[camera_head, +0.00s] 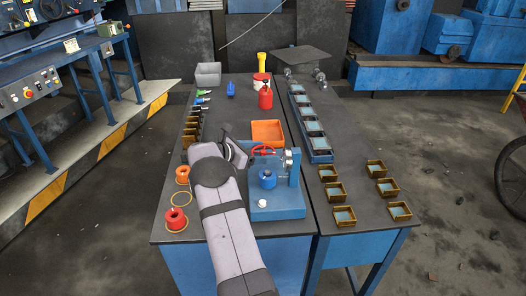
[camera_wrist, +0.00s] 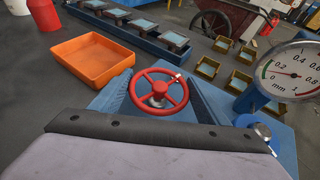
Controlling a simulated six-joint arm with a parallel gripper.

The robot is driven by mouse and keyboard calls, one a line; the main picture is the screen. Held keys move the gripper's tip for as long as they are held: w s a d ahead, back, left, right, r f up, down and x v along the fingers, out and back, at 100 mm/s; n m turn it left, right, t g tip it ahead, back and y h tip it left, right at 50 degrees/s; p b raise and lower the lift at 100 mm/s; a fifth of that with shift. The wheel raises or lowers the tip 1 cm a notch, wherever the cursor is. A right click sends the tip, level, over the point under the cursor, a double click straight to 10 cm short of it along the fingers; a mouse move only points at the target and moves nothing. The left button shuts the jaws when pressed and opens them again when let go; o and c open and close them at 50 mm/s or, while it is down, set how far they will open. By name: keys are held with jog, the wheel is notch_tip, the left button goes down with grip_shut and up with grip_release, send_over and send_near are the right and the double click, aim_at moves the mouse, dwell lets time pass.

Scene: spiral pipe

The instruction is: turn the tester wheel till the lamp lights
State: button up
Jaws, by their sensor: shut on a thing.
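The tester (camera_head: 290,205) is a blue block on the table, with a round dial gauge (camera_head: 288,158) on a post. Its red wheel (camera_head: 262,149) shows more clearly in the wrist view (camera_wrist: 158,92), with spokes and a metal hub. My gripper (camera_head: 248,153) is at the wheel; its two dark fingers flank the rim, shut on it. The gauge face (camera_wrist: 292,76) is marked in mm and has a red needle. A small white dome (camera_head: 262,204) sits on the tester's near side; it shows no clear glow, and I cannot tell whether it is the lamp.
An orange tray (camera_head: 267,132) lies just behind the tester. A blue rack (camera_head: 312,135) and several brass-coloured boxes (camera_head: 342,216) stand to the right. A red bottle (camera_head: 265,98) stands farther back.

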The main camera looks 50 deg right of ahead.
jog(key=shift+r+m+g+y, duration=0.15)
jog(key=shift+m+g+y, duration=0.25)
jog(key=shift+m+g, duration=0.55)
jog(key=o, duration=1)
jog(key=shift+b, duration=0.3)
jog(key=shift+b+v, duration=0.9)
jog(key=shift+v, duration=2.7)
